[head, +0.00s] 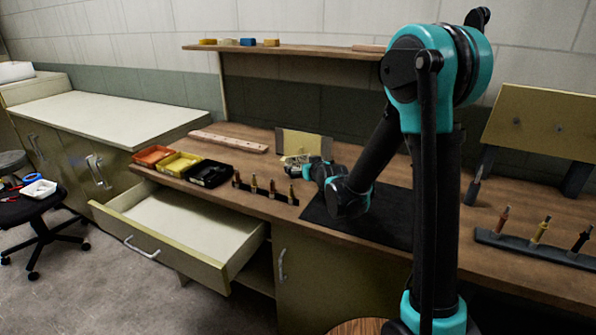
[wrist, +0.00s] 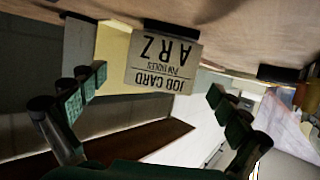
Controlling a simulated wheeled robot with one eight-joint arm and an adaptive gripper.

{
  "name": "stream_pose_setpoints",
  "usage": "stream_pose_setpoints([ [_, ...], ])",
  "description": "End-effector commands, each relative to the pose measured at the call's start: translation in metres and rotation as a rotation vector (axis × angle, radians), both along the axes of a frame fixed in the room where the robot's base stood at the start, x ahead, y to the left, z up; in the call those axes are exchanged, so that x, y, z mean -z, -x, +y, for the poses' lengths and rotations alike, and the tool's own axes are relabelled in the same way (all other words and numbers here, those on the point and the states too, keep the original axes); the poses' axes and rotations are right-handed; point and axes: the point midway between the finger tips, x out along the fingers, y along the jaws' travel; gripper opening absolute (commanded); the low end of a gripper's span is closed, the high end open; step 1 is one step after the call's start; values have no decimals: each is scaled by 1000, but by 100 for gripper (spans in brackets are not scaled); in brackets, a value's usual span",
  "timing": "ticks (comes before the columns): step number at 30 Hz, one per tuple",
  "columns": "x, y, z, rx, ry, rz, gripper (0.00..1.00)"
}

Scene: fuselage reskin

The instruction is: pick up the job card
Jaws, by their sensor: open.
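The job card (wrist: 163,62) is a pale card with dark lettering, "JOB CARD" and "ARZ". It appears upside down in the wrist view, its edge at a small black holder (wrist: 172,26) on the wooden bench surface. My gripper (wrist: 156,86) is open, with one dark green-padded finger on each side of the card and a gap on both sides. The fingers do not appear to touch it. In the head view my gripper (head: 297,163) is low over the bench, in front of an upright yellowish panel (head: 305,143). I cannot make out the card clearly there.
Orange (head: 154,155), yellow (head: 179,164) and black (head: 207,173) bins stand left on the bench (head: 250,142). A strip of upright tools (head: 265,190) is near the front edge. A dark mat (head: 385,222) lies below my arm. An open drawer (head: 185,225) juts out below.

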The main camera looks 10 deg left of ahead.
Motion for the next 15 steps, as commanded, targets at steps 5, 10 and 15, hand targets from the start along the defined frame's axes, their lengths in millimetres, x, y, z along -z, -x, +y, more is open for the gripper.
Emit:
stream_pose_setpoints([
  [5,4,-9,6,-1,-1,1,100],
  [10,12,-28,18,0,0,0,100],
  [15,18,-42,24,0,-1,0,100],
])
